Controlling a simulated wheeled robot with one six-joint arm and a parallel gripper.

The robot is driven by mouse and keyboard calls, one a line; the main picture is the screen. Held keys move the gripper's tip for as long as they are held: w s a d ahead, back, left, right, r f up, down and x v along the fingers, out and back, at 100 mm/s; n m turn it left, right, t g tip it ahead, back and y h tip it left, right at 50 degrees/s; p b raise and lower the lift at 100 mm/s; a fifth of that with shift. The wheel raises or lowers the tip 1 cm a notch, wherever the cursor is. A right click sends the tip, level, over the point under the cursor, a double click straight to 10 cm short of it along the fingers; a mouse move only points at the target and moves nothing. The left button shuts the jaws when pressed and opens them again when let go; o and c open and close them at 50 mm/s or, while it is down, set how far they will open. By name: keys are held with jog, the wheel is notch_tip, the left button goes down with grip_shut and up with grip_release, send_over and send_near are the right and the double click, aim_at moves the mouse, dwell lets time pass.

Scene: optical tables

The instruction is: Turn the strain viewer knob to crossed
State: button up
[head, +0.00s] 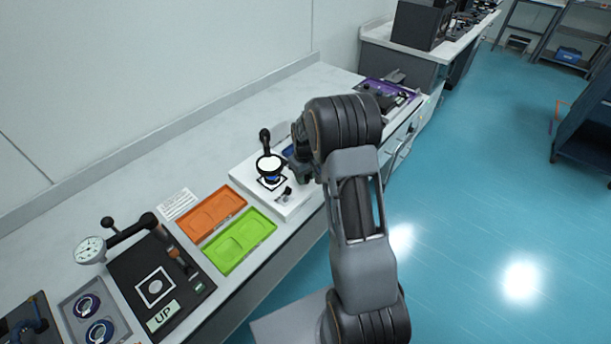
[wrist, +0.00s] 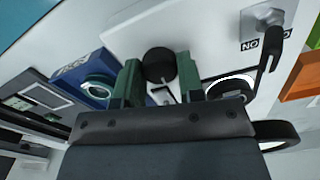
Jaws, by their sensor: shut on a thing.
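The strain viewer is a white box (head: 300,207) on the bench, with a white-faced round stage (head: 268,165) and a black-handled arm (head: 265,138) above it. My gripper (wrist: 160,78) is at the viewer's right side in the head view, mostly hidden there by my arm. In the wrist view its two green fingers are closed around a round black knob (wrist: 159,64). The knob's pointer and any setting marks are not readable. A metal switch with a black lever (wrist: 270,45) sits on the same white box beside a label partly reading "NO".
An orange tray (head: 211,213) and a green tray (head: 262,229) lie left of the viewer. A black fixture with a dial gauge (head: 90,249) stands farther left. A purple-based device (head: 405,92) is behind my arm. A blue item (wrist: 92,85) is close to the gripper.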

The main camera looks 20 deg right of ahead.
jog(key=shift+c, duration=1.1)
jog(key=shift+m, duration=0.3)
jog(key=m+b, duration=0.1)
jog(key=m, duration=0.2)
jog(key=shift+m+b, duration=0.35)
jog(key=shift+m, duration=0.05)
jog(key=m+b, duration=0.1)
jog(key=m, duration=0.3)
jog(key=shift+m, duration=0.3)
jog(key=m+b, duration=0.1)
jog(key=m, duration=0.3)
jog(key=shift+m, duration=2.1)
jog(key=shift+r+m, duration=0.1)
jog(key=shift+m, duration=0.2)
jog(key=o, duration=0.9)
